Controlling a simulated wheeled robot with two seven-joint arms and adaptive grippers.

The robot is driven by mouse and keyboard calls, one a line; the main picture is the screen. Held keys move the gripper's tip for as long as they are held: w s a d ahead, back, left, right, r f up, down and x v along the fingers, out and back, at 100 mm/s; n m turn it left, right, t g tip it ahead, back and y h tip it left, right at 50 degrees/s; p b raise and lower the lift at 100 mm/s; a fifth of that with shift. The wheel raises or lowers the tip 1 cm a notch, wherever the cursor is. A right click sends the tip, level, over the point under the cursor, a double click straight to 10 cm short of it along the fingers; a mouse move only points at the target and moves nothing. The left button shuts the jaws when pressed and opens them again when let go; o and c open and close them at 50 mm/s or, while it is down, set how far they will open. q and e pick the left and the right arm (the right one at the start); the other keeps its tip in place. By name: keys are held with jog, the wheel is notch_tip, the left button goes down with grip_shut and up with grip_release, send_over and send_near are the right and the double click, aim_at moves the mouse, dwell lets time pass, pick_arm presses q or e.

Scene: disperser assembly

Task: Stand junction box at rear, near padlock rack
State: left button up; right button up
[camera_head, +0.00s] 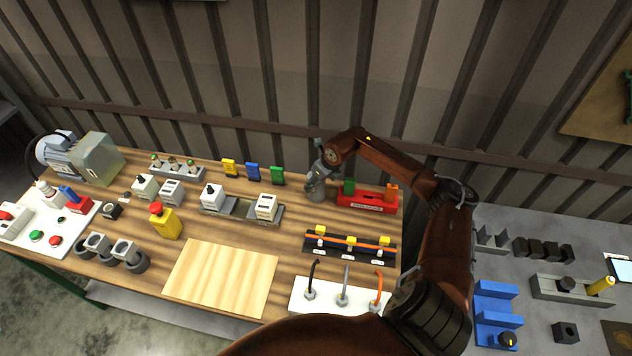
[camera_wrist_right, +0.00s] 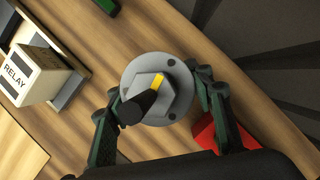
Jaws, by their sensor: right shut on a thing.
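My right gripper (camera_head: 318,178) is at the rear of the wooden bench, just left of the red padlock rack (camera_head: 366,200). It is shut on a round grey piece, which I take for the junction box (camera_head: 317,194). In the right wrist view the junction box (camera_wrist_right: 142,83) has a round flange, a hexagonal top and a black part with a yellow stripe. The fingers of my right gripper (camera_wrist_right: 158,98) are on both sides of it. It looks upright, at or just above the bench top; I cannot tell if it touches. My left gripper is out of view.
The rack's red edge (camera_wrist_right: 222,132) is close beside the gripper. A relay block (camera_wrist_right: 32,72) and a green padlock-like tag (camera_head: 278,176) are to the left. A cable strip (camera_head: 350,245) lies in front. A pale wooden board (camera_head: 221,278) lies at the front.

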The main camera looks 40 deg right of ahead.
jog(key=o, duration=1.7)
jog(key=shift+f, duration=0.1)
jog(key=shift+c, duration=0.2)
jog(key=b+v, duration=0.1)
jog(key=v, duration=1.1)
